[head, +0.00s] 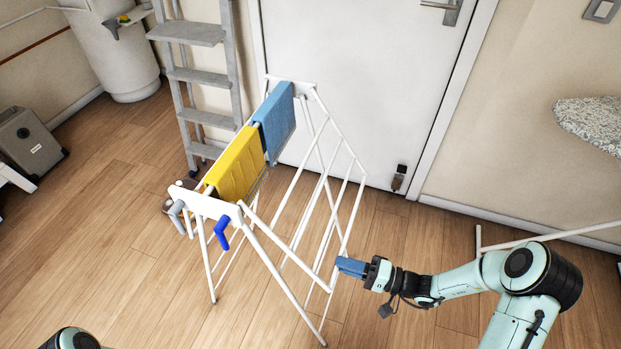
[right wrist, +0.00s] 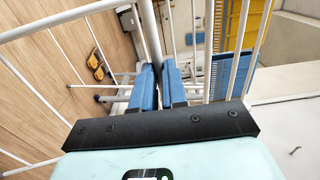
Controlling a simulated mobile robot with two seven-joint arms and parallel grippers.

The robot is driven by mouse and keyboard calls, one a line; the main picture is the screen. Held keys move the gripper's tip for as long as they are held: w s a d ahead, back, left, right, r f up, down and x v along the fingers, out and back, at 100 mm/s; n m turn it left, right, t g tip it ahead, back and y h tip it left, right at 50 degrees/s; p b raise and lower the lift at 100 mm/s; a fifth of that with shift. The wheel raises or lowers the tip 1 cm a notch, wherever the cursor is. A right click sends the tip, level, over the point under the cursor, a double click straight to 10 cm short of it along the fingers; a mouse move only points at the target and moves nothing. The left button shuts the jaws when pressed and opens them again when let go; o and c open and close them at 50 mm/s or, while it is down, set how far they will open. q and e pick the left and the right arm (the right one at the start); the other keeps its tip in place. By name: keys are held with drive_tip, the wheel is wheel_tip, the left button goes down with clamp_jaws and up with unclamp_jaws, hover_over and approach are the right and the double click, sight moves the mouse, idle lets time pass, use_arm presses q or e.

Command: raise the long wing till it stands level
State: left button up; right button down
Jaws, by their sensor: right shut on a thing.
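A white drying rack (head: 192,200) stands on the floor. Its long wing (head: 348,232), a white frame with several rods, slopes down to the right from the rack's top and is not level. A blue lever (head: 221,232) hangs at the near end of the rack, by the wing's hinge corner. My right gripper (head: 340,266) is shut on the wing's outer rail, close to its near lower corner. In the right wrist view the blue fingers of the gripper (right wrist: 158,70) close around a pale tube (right wrist: 149,35). My left gripper is out of view.
A yellow towel (head: 234,167) and a blue towel (head: 275,121) hang over the rack's top. A grey stepladder (head: 190,75) and a white door (head: 370,80) stand behind. An ironing board (head: 592,122) is at right. The floor at left is mostly clear.

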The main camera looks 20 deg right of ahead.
drive_tip(key=shift+r, duration=0.15)
drive_tip(key=s+d+r+p, duration=0.2)
drive_tip(key=d+r+p, duration=0.1)
drive_tip(key=shift+s+d+r, duration=0.2)
drive_tip(key=shift+s, duration=0.15)
idle(0.5)
drive_tip(key=shift+d+p, duration=0.1)
drive_tip(key=shift+p, duration=0.2)
drive_tip(key=shift+s+d+r+p, duration=0.45)
drive_tip(key=shift+r+p, duration=0.15)
drive_tip(key=shift+r, duration=0.1)
drive_tip(key=shift+s+d+r+p, duration=0.3)
drive_tip(key=shift+d+r+p, duration=0.25)
drive_tip(key=shift+r, duration=0.15)
drive_tip(key=shift+s+d+r+p, duration=0.4)
drive_tip(key=shift+r+p, duration=0.2)
drive_tip(key=shift+r, duration=0.1)
